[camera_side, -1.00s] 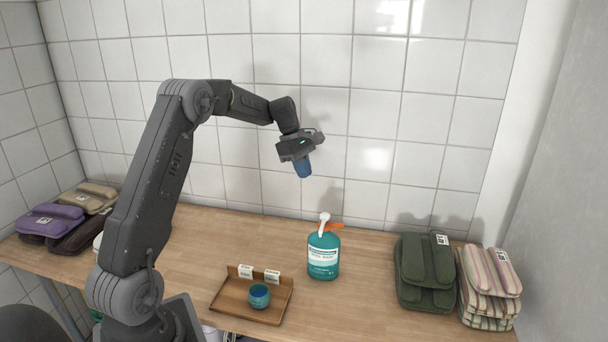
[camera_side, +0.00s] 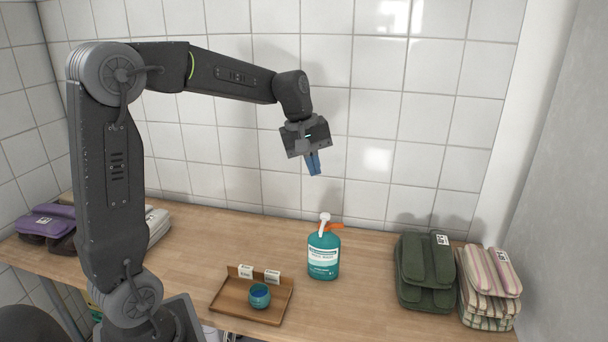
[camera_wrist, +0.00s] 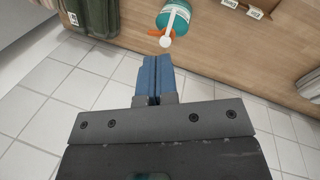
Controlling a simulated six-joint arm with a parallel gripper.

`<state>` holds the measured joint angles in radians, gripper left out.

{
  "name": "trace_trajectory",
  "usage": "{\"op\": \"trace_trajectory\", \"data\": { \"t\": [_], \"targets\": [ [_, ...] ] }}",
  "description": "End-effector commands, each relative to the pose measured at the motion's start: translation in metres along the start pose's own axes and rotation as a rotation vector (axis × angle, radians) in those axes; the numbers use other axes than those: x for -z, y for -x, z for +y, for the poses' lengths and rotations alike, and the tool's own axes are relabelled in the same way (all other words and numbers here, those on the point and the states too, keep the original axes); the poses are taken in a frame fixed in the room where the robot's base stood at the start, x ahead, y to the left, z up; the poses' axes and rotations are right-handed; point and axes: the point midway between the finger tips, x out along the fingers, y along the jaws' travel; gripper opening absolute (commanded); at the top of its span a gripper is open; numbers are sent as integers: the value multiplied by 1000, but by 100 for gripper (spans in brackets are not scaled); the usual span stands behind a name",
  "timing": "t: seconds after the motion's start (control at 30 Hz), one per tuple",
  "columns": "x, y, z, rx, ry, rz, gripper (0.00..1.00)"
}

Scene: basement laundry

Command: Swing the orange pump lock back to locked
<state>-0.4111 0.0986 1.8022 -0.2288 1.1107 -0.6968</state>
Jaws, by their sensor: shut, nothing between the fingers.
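A teal pump bottle (camera_side: 323,257) with a white label stands upright on the wooden counter. Its white pump head (camera_side: 324,220) is on top, and the orange pump lock (camera_side: 333,227) sticks out to the right of the neck in the side view. In the wrist view the bottle (camera_wrist: 176,16) is at the top, with the orange lock (camera_wrist: 156,32) pointing left beside the white pump head (camera_wrist: 165,41). My gripper (camera_side: 315,174) has blue fingers, is shut and empty, and hangs above the bottle, apart from it. Its fingers (camera_wrist: 156,62) point toward the pump head in the wrist view.
A wooden tray (camera_side: 228,300) with a teal cup (camera_side: 259,296) and two small white cards stands left of the bottle. Folded dark green towels (camera_side: 425,272) and striped towels (camera_side: 489,287) lie to the right. The tiled wall (camera_side: 380,130) is behind.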

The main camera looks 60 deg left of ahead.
Motion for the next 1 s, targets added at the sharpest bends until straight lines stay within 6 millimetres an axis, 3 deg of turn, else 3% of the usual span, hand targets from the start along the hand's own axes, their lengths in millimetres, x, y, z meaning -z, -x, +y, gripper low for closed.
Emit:
{"op": "trace_trajectory", "data": {
  "t": [0.2, 0.4, 0.6, 1.0],
  "targets": [
    [-40, 13, -11, -12, -185, 46, 0],
    [-66, 20, -21, -18, -321, 79, 0],
    [-78, 22, -27, -20, -387, 95, 0],
    [-81, 22, -29, -21, -402, 98, 0]
  ]
}}
